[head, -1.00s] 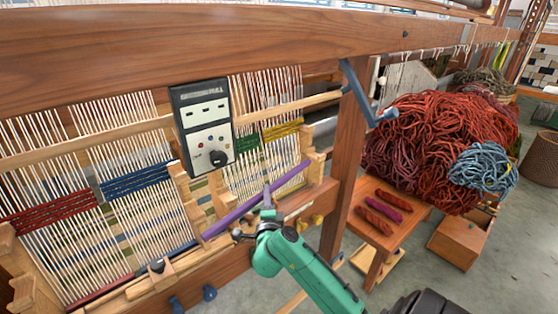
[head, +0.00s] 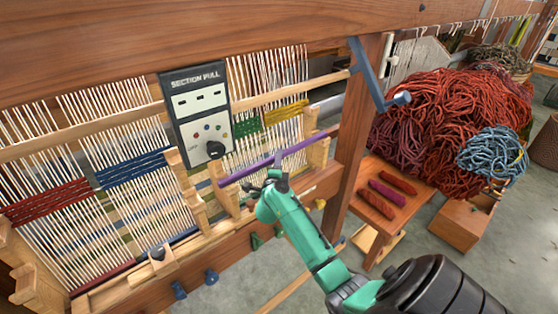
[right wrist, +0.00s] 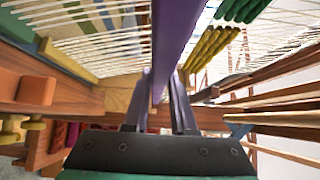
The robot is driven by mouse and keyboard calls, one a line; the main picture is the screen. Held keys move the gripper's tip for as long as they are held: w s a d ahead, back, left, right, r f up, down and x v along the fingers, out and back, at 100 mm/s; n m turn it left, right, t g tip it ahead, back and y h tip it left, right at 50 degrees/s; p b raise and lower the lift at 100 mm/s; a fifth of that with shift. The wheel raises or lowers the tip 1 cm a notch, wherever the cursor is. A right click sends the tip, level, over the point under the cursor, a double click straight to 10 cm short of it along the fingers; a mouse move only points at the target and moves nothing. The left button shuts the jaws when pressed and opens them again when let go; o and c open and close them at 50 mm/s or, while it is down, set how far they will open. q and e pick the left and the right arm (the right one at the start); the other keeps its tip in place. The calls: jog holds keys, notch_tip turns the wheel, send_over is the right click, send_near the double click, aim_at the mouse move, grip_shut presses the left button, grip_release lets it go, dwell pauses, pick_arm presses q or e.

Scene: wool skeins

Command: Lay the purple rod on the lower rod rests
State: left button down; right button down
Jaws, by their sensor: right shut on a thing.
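The purple rod (head: 300,143) slants up to the right in front of the right-hand warp section in the head view. My right gripper (head: 277,162) is shut on it near its middle. In the right wrist view the rod (right wrist: 178,38) runs away between the fingers (right wrist: 160,90). Notched wooden brackets stand by the rod's ends, one at the left (head: 228,196) and one at the right (head: 317,153). I cannot tell whether the rod touches either bracket, or which notches are the lower rests. My left gripper is not in view.
A control box (head: 197,118) hangs just left of the rod. A thick loom post (head: 352,150) with a blue crank (head: 375,80) stands right of it. A bench (head: 375,205) with small red and purple skeins and a big red wool heap (head: 440,120) are farther right.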

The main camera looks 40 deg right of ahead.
jog(key=shift+s, duration=0.1)
jog(key=c, duration=0.7)
grip_release()
jog(key=shift+a, duration=0.1)
jog(key=shift+c, duration=0.2)
jog(key=b+v, duration=0.1)
jog(key=v, duration=1.1)
jog(key=shift+r, duration=0.2)
